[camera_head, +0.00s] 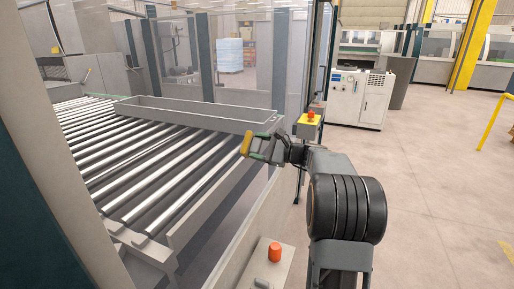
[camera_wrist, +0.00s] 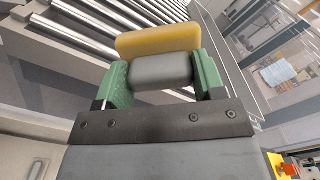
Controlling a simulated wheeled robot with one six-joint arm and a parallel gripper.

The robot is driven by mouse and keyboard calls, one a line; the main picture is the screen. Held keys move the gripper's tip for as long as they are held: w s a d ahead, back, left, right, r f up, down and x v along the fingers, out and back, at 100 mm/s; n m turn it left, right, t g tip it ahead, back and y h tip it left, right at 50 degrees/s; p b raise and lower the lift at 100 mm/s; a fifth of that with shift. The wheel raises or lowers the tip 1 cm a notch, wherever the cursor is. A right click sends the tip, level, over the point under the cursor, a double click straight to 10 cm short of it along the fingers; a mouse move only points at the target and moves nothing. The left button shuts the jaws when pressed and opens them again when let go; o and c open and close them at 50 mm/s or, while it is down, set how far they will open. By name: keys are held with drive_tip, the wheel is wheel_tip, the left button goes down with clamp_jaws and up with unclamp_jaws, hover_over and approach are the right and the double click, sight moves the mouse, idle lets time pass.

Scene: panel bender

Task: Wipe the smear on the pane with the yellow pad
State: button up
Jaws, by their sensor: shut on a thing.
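The yellow pad (camera_head: 246,144) is at the tip of my gripper (camera_head: 262,146) in the head view, held up in front of the clear pane (camera_head: 262,75). In the wrist view the yellow pad (camera_wrist: 158,40) sits on a grey grip block (camera_wrist: 161,71), and the green fingers of my gripper (camera_wrist: 158,75) are shut on both sides of that block. The pad's broad face points away from the wrist. I cannot tell whether the pad touches the pane. I cannot make out the smear in either view.
A yellow box with a red button (camera_head: 309,118) stands near my gripper. An orange-red button (camera_head: 274,252) is at the bottom. Open floor (camera_head: 440,180) lies to the right.

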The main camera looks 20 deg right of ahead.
drive_tip(key=shift+w+d+p, duration=1.05)
drive_tip(key=shift+w+d, duration=0.45)
drive_tip(key=shift+d, duration=0.15)
drive_tip(key=v, duration=0.6)
drive_tip(key=shift+b, duration=0.35)
drive_tip(key=shift+s+d, duration=0.1)
drive_tip(key=v, duration=0.2)
drive_tip(key=shift+s+d, duration=0.25)
drive_tip(key=shift+d, duration=0.05)
